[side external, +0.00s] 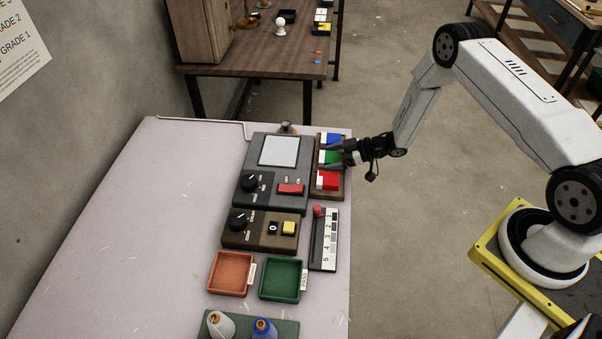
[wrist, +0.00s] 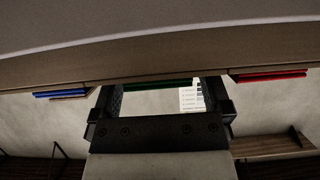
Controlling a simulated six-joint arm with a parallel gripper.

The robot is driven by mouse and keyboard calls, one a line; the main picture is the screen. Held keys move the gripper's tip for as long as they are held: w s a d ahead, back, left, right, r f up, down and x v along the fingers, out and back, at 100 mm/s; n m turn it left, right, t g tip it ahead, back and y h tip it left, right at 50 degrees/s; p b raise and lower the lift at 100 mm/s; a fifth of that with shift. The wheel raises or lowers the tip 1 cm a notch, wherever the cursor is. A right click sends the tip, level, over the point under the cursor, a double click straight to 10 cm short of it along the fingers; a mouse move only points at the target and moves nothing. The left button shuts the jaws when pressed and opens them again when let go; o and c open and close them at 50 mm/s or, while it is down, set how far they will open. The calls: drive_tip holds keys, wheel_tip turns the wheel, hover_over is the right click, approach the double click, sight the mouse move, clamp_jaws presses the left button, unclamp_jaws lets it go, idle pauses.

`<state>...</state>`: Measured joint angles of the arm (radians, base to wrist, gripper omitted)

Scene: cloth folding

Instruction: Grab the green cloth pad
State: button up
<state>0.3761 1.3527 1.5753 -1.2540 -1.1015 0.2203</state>
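The green cloth pad (side external: 331,157) lies in the middle of a wooden tray in the side view, between a blue pad (side external: 334,139) and a red pad (side external: 330,180). In the wrist view only a thin green edge (wrist: 165,84) shows, between my two fingers. My gripper (side external: 325,158) is open, its fingers reaching over the tray on either side of the green pad. In the wrist view the gripper (wrist: 163,92) also shows its fingers spread apart. I cannot tell whether they touch the pad.
The wooden tray (side external: 342,169) sits at the table's right edge. A grey device (side external: 300,144) with a white panel stands left of it. An orange tray (side external: 232,272), a green tray (side external: 281,279) and a numbered strip (side external: 324,240) lie nearer. The table's left side is clear.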

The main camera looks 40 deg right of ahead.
drive_tip(key=c, duration=1)
drive_tip(key=shift+r, duration=0.2)
drive_tip(key=shift+r, duration=0.85)
drive_tip(key=s+r, duration=0.3)
drive_tip(key=s, duration=0.1)
drive_tip(key=s+r, duration=0.4)
drive_tip(key=s, duration=0.1)
drive_tip(key=s+r, duration=0.4)
drive_tip(key=s, duration=0.1)
drive_tip(key=shift+a, duration=0.4)
drive_tip(key=shift+w, duration=0.1)
